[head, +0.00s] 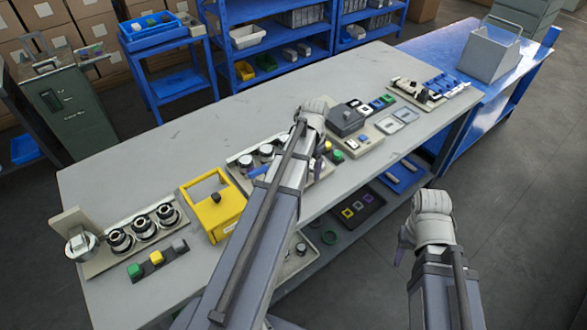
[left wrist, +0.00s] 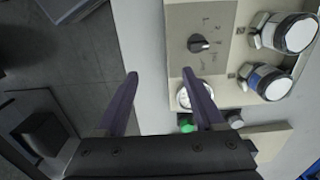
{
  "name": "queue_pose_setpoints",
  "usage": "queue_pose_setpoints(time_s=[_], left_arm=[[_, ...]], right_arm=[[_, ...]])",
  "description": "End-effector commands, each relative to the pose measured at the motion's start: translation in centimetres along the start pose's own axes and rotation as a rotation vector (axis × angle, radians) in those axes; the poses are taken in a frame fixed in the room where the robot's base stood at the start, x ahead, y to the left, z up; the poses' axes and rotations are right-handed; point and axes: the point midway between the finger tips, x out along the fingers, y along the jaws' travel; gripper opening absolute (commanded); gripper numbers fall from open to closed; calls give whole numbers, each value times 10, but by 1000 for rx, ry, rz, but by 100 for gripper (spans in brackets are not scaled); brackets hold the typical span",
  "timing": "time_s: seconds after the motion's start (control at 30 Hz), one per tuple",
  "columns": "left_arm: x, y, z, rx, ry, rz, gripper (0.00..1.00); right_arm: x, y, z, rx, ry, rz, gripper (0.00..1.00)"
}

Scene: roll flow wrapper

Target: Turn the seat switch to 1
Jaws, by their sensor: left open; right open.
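A small black rotary knob (left wrist: 199,43), which looks like the seat switch, sits on a beige panel (left wrist: 180,100) in the left wrist view. A pale mark shows on its right side; the markings around it are too small to read. My left gripper (left wrist: 160,74) is open and empty, with its purple fingers left of and below the knob, apart from it. In the head view my left forearm covers part of the beige panel (head: 238,176), and I cannot make out the knob there. My right gripper (head: 403,254) is open and empty, off the table's front edge.
White-faced round fittings (left wrist: 300,34) stand right of the knob, and a green button (left wrist: 187,125) is below it. A yellow box (head: 205,216) and a black box (head: 346,119) flank the panel on the grey table (head: 130,185). The table's back strip is clear.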

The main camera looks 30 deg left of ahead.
Motion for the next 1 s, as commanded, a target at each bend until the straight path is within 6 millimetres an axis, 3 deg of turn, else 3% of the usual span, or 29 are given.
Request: queue_pose_setpoints(time_s=[0.03,0.1,0.23,0.63,1.0], left_arm=[[-4,-24,1,-4,5,3,70],[-5,-44,7,1,10,5,70],[-6,-64,13,10,16,7,70],[3,-68,15,12,17,7,70],[44,-67,14,12,17,7,70]], right_arm=[[-4,0,0,0,0,0,50],[-6,0,0,0,0,0,50],[-7,1,0,0,0,0,50],[2,0,0,0,0,0,50],[43,-4,-3,0,0,0,50]])
